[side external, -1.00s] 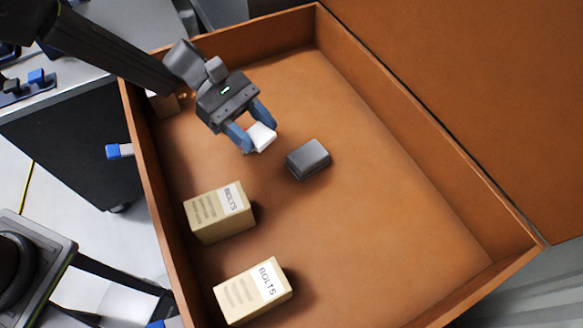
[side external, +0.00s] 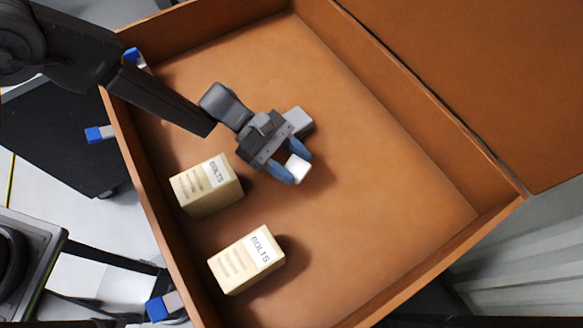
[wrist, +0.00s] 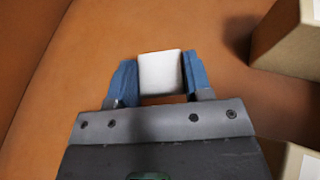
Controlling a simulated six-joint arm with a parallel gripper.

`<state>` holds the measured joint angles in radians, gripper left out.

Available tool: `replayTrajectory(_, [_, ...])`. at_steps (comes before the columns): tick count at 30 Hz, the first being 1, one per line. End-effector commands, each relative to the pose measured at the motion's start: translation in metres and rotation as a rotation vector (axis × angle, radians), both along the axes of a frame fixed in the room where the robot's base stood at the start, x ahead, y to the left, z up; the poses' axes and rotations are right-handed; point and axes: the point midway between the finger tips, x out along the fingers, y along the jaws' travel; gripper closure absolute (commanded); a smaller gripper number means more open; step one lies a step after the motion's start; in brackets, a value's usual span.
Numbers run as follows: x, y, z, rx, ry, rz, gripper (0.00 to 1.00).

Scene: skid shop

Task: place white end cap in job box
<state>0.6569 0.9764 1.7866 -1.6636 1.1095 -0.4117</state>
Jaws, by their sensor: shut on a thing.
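The white end cap (side external: 297,168) is held between the blue fingers of my gripper (side external: 288,166), inside the walls of the orange-brown job box (side external: 400,180). In the wrist view the end cap (wrist: 160,73) sits between both fingertips of my gripper (wrist: 159,78), touching each side. The box floor lies below it; I cannot tell the exact height above it.
Two cream cartons marked BOLTS, one nearer my gripper (side external: 206,186) and one lower (side external: 246,260), stand on the left of the box floor. The box's right side is bare floor. The open lid (side external: 470,80) rises at the upper right.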

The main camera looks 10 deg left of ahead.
Motion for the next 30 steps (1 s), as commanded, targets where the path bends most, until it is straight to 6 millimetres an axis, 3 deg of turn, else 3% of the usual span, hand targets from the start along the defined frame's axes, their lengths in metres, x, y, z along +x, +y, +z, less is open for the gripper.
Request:
replayTrajectory(9, [0.000, 0.000, -0.038, 0.000, 0.001, -0.001, 0.77])
replayTrajectory(21, [0.000, 0.000, -0.043, 0.000, 0.000, 0.000, 0.77])
replayTrajectory(22, [0.000, 0.000, -0.043, 0.000, 0.000, 0.000, 0.53])
replayTrajectory(30, [0.000, 0.000, -0.043, 0.001, 0.000, 0.000, 0.29])
